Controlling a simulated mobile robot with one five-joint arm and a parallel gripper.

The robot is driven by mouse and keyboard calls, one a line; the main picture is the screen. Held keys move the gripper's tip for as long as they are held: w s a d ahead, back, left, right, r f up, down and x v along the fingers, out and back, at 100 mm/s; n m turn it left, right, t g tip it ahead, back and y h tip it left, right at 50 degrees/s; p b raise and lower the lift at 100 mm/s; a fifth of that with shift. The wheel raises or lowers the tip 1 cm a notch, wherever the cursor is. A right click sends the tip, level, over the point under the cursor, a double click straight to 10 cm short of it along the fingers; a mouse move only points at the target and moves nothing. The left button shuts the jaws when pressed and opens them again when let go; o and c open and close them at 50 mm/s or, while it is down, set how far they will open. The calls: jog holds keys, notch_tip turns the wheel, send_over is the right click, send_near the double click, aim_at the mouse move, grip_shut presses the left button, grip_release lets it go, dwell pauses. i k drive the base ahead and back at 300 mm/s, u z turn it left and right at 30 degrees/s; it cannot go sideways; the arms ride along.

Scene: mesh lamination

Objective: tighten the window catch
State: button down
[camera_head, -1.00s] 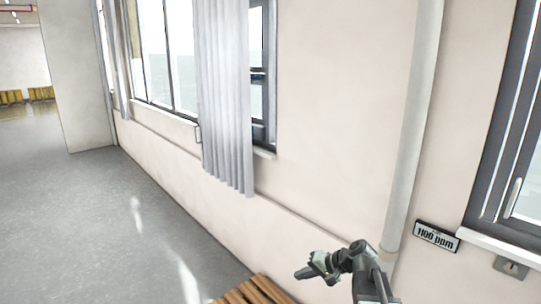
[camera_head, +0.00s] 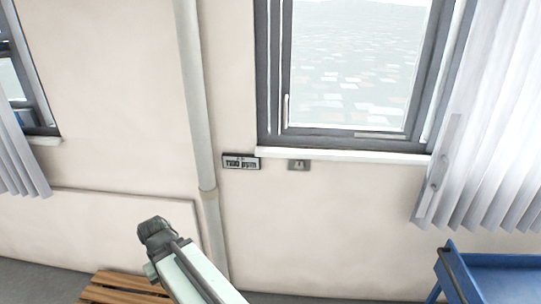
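The grey-framed window (camera_head: 350,137) stands in the upper middle of the picture. A slim pale upright handle (camera_head: 286,111) sits low on the left side of its frame; it looks like the catch. Whether it is loose or tight cannot be told. My gripper (camera_head: 155,232) is at the lower left, in front of the wall and well apart from the window and handle. It appears as a dark end on my pale arm. Its fingers cannot be made out, and nothing is seen held in it.
A pale vertical pipe (camera_head: 196,95) runs left of the window. A small sign (camera_head: 241,162) and a switch plate (camera_head: 298,165) are below the sill (camera_head: 340,155). A wooden bench (camera_head: 120,288) is lower left. A curtain (camera_head: 480,150) and a blue trolley (camera_head: 490,262) are right.

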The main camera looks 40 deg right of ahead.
aim_at(299, 165)
jog(key=u, duration=0.9)
jog(key=k, duration=2)
jog(key=z, duration=1.65)
jog(key=i, duration=1)
jog(key=u, duration=1.1)
